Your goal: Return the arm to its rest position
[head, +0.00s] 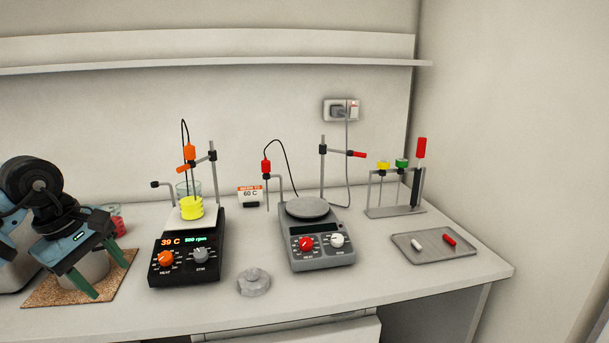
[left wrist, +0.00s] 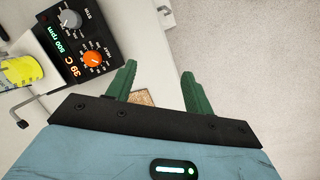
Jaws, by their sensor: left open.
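My left gripper (head: 99,271) is at the left of the head view, above a brown cork mat (head: 117,282). Its two green fingers are apart with nothing between them. A grey-white rounded object behind the fingers is partly hidden by my arm. In the left wrist view the open fingers (left wrist: 160,82) also show empty. The black hotplate (head: 185,262) stands to the right of the gripper, apart from it, and reads 39 C and 500 rpm. A beaker of yellow liquid (head: 192,209) stands on it. My right gripper is not in view.
A grey hotplate (head: 318,262) stands mid-bench, with a grey round knob-like piece (head: 254,283) to its left. A card reading 60 C (head: 250,193) stands behind. A rack (head: 395,211) and a tray (head: 435,260) are at the right. The front bench edge between mat and tray is mostly clear.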

